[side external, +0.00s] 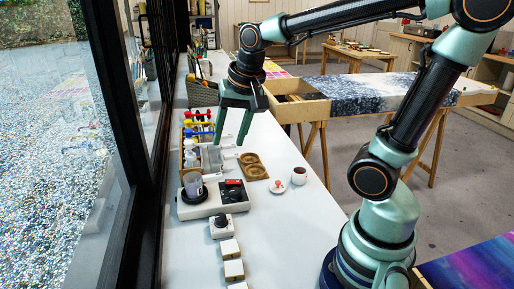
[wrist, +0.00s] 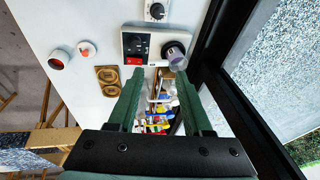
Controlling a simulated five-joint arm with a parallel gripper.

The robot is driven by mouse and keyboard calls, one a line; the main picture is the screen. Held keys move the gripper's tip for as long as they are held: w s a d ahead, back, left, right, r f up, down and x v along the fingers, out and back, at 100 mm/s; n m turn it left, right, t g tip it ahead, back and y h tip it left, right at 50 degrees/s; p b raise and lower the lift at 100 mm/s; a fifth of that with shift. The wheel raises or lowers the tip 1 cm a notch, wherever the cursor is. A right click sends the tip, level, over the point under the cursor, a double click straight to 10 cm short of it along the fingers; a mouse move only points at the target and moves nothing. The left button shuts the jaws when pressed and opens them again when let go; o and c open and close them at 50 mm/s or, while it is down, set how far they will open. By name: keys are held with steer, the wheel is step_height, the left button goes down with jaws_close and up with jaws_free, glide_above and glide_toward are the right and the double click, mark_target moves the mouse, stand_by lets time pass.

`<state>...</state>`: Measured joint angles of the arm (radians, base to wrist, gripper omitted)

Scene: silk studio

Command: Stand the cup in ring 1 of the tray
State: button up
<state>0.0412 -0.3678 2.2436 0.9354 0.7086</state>
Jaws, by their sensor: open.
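A small white cup (side external: 299,176) with dark contents stands upright on the white counter. It also shows at the upper left of the wrist view (wrist: 58,60). The brown tray (side external: 253,167) lies to the left of the cup and has two round rings, both empty; it shows in the wrist view too (wrist: 108,80). I cannot tell which ring is number 1.
A small dish (side external: 277,186) with a red item sits between tray and cup. A white device (side external: 212,198) holds a clear beaker (side external: 193,183). Several white blocks line the near counter. Counter right of the cup is clear.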

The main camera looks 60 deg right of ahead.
steer(key=w+d+f+m+g, duration=0.2)
steer(key=w+f+m, duration=0.35)
steer(key=m, duration=0.45)
steer(key=m+g, duration=0.2)
steer(key=m, duration=0.6)
glide_above(214, 175)
step_height(214, 175, down, 5)
steer(key=shift+f, duration=3.15)
jaws_close()
steer(key=shift+r, duration=0.15)
